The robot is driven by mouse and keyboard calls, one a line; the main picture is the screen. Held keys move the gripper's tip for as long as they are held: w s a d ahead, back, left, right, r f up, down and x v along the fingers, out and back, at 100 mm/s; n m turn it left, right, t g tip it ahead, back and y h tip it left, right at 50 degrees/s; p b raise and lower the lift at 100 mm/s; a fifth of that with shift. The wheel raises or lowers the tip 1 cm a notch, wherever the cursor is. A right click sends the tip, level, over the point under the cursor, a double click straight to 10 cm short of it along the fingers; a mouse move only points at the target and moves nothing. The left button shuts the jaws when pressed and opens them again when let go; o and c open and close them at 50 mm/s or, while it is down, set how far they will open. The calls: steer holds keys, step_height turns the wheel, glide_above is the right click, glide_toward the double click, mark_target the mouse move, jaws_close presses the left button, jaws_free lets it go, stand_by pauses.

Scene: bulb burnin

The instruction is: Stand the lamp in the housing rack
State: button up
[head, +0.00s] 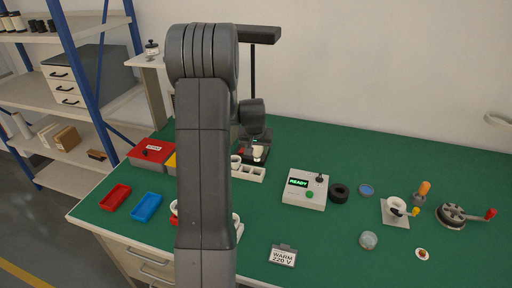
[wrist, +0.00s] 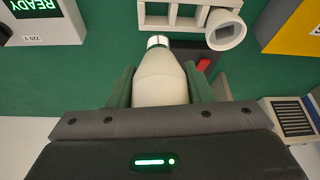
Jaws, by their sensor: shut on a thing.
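The lamp (wrist: 160,80) is a cream-white bulb with a metal cap at its narrow end. My gripper (wrist: 158,88) is shut on its wide body, with one green finger on each side; in the wrist view the cap points away from the palm. In the head view the lamp (head: 258,152) shows small below my gripper (head: 256,138). The white housing rack (head: 251,174) has several square openings. It also shows in the wrist view (wrist: 188,23), just beyond the cap, with a round white cup (wrist: 226,30) at one end. Contact between lamp and rack cannot be told.
A box reading READY (head: 305,189) stands right of the rack. Red (head: 116,197) and blue (head: 147,207) trays lie at left. A black ring (head: 339,193), a blue dish (head: 367,190) and a crank device (head: 462,214) are at right. My arm hides part of the bench's middle.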

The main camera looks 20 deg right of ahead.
mark_target(256, 159)
step_height(256, 159, down, 5)
steer(key=b, duration=0.2)
steer(key=shift+b, duration=0.35)
steer(key=shift+f+b, duration=0.2)
steer(key=shift+b, duration=0.1)
steer(key=shift+f, duration=0.1)
steer(key=shift+f+b, duration=0.6)
steer(key=shift+b, duration=0.05)
steer(key=shift+f+b, duration=0.75)
steer(key=shift+f, duration=0.05)
stand_by(0.9)
steer(key=o, duration=1)
